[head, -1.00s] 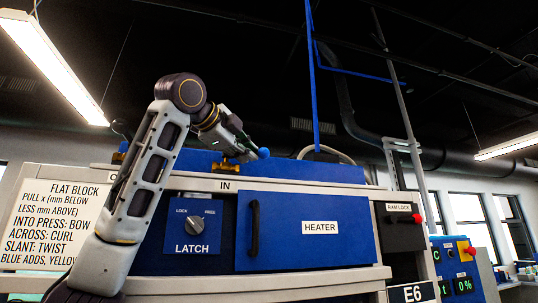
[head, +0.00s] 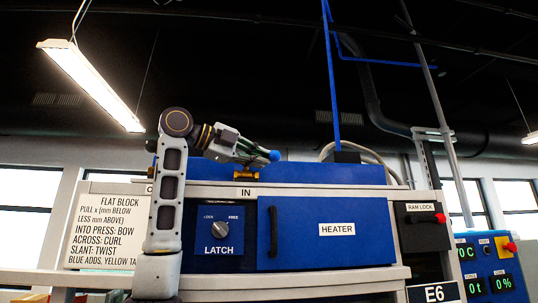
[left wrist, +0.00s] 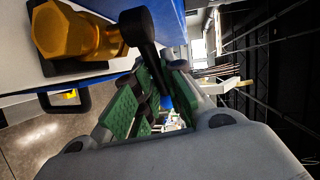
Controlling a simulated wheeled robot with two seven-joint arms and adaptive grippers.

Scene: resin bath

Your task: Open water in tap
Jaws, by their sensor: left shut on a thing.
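The tap has a brass body (head: 246,169) on top of the blue machine below the left gripper. In the left wrist view the brass body (left wrist: 68,35) is large at upper left, with a black lever (left wrist: 139,27) coming off it. The lever ends in a blue tip, which shows in the head view (head: 274,155) and between the green finger pads in the wrist view (left wrist: 166,102). My left gripper (head: 262,152) is shut on the lever near this tip; its pads (left wrist: 150,92) partly hide the lever. My right gripper is in neither view.
Below the tap are a latch panel with a dial (head: 219,229) and a blue heater door (head: 330,250) with a black handle. A ram lock box (head: 418,232) is at right. An instruction sign (head: 104,228) stands behind my left arm. Blue pipes rise behind the machine.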

